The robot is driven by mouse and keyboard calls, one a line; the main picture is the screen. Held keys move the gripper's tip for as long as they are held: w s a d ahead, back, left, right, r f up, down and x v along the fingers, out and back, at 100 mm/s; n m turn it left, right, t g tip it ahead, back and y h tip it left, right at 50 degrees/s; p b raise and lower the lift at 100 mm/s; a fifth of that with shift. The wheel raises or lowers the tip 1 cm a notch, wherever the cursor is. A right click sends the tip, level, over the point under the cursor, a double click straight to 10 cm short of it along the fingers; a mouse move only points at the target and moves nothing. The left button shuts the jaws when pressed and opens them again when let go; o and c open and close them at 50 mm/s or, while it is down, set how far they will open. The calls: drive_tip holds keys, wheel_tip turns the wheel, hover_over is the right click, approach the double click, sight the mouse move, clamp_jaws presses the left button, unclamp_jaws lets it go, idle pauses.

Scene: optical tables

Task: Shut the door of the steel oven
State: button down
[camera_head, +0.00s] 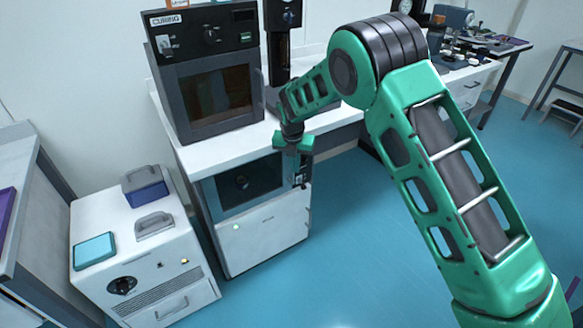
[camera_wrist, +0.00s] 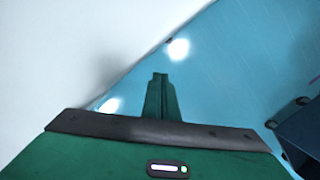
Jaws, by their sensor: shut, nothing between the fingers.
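A grey steel oven (camera_head: 208,75) labelled CURING stands on the white bench. Its front has a brown-tinted window (camera_head: 215,95) in a grey frame. This front looks flush with the body, but I cannot tell whether a small gap is left. My gripper (camera_head: 294,147) is right of and below this oven, just off the bench's front edge, pointing down. In the wrist view my gripper's green fingers (camera_wrist: 160,97) are together with nothing between them. They show over blue floor and beside a white surface (camera_wrist: 80,50); no oven door can be identified there.
A white cabinet unit (camera_head: 265,240) with a dark window stands under the bench, close behind my gripper. A tall black device (camera_head: 283,45) stands right of the oven. A low white machine (camera_head: 150,260) is at left. Blue floor (camera_head: 340,250) is open in front.

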drive_tip(key=s+r, duration=0.6)
drive_tip(key=r, duration=0.4)
drive_tip(key=s+d+r+m, duration=0.4)
drive_tip(key=d+m, duration=0.2)
drive_tip(key=d, duration=0.5)
drive_tip(key=s+d+r+m+g, duration=0.1)
drive_tip(key=s+d+r+m, duration=0.4)
drive_tip(key=d, duration=0.5)
drive_tip(key=s+d+r+m, duration=0.3)
drive_tip(key=d+m, duration=0.4)
drive_tip(key=d, duration=0.4)
drive_tip(key=s+d+r+m+g, duration=0.1)
drive_tip(key=s+d+r+m, duration=0.1)
drive_tip(key=s+d+m, duration=1.1)
drive_tip(key=s+f+m, duration=0.2)
drive_tip(key=s+m, duration=0.7)
drive_tip(key=s, duration=1)
drive_tip(key=shift+d+f+g+y, duration=0.2)
drive_tip(key=shift+g+y, duration=0.1)
